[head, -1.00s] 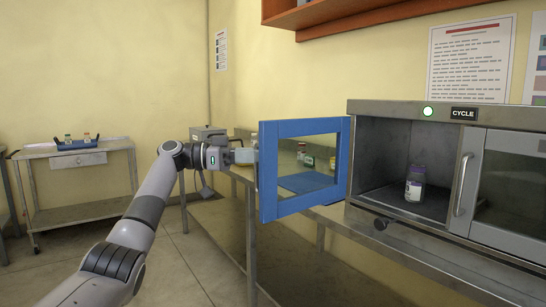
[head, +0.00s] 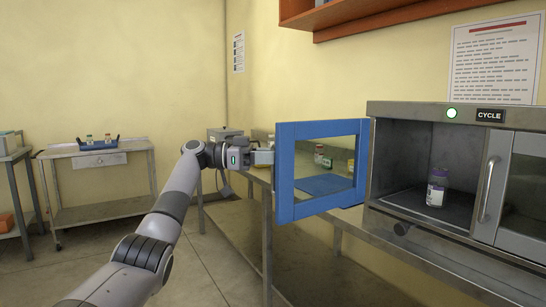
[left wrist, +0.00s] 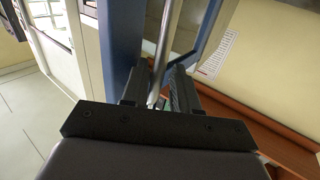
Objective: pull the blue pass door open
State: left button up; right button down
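The blue pass door (head: 296,208), a blue frame around a clear pane, stands swung wide out from the left side of the steel cabinet (head: 420,112). My left gripper (head: 268,157) is at the door's outer left edge. In the left wrist view, my left gripper (left wrist: 159,85) has its two dark fingers on either side of a round metal handle bar (left wrist: 164,35) and appears closed around it. The blue door frame (left wrist: 122,45) runs beside the bar. The bar is hidden in the head view. My right gripper is not in view.
A steel bench (head: 235,225) runs behind the blue door. A cart (head: 98,190) stands at the left, with clear floor between.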

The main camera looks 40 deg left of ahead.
pick_arm(q)
jog(key=shift+s+a, duration=0.1)
jog(key=shift+a, duration=0.1)
jog(key=v, duration=0.7)
dwell(0.5)
